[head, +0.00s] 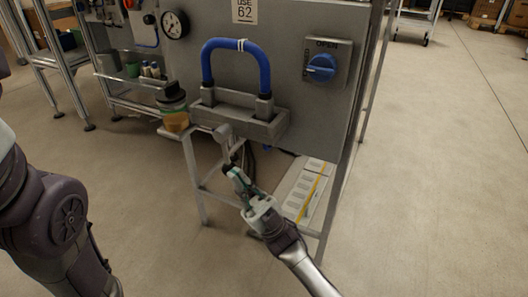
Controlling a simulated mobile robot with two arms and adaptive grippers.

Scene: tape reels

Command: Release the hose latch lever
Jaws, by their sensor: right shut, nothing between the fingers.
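A small grey lever (223,133), which looks like the latch lever, sticks out at the bracket's lower left and points downward. My right gripper (235,172) is just below this lever, shut and empty. I cannot tell whether its fingertips touch the lever's lower end. My left arm shows at the left edge, but its gripper is out of view.
A blue rotary knob (321,67) is at the panel's right. A pressure gauge (174,24) is at upper left. A jar with a black lid (172,103) stands left of the bracket. Pale boxes (305,190) lie low behind my right gripper. Floor at right is clear.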

